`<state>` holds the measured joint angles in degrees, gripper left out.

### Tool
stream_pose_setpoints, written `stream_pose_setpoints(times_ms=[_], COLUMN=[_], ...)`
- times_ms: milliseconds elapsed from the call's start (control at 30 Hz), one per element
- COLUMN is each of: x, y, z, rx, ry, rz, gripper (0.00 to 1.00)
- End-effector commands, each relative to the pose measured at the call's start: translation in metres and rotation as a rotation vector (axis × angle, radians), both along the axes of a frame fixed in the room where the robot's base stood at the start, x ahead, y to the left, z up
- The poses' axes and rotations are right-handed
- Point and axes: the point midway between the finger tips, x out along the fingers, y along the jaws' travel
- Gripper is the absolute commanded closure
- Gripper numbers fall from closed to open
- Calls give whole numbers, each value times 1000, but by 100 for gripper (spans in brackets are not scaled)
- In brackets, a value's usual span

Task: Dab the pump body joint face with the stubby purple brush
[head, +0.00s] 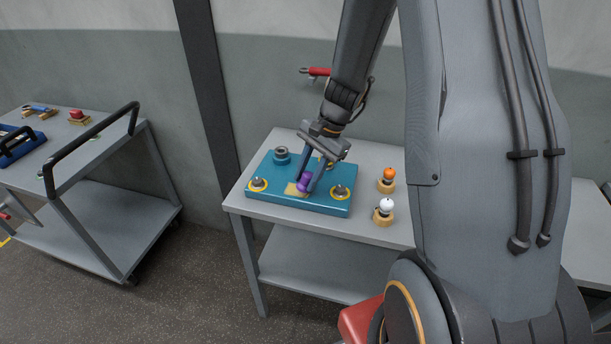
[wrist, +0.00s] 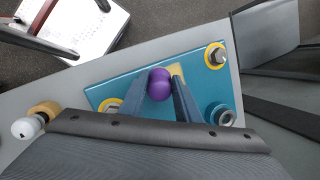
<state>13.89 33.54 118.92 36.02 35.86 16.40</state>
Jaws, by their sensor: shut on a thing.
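The pump body (head: 325,206) is a teal block on the grey table, with ringed bolts and a round port on top. Its tan joint face patch (head: 291,189) shows just left of the brush; in the wrist view the patch (wrist: 177,71) is partly hidden behind the brush. My gripper (head: 306,184) points down over the block and is shut on the stubby purple brush (head: 303,180). In the wrist view the brush's round purple handle (wrist: 160,85) sits between the two fingers. Its bristles are hidden, so I cannot tell whether they touch the face.
Two wooden holders with an orange knob (head: 389,173) and a white knob (head: 387,205) stand right of the block. A red-handled tool (head: 317,71) is by the wall behind. A grey trolley (head: 105,150) with a black handle stands at left, apart from the table.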

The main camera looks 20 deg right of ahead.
Motion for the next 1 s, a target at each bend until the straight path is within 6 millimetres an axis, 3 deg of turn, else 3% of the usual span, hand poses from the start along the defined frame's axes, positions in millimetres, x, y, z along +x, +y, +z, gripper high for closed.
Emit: stream_pose_setpoints(times_ms=[1000], x=[9], y=[15], z=[-3], rx=[1], ry=[3], rz=[0], gripper=[93])
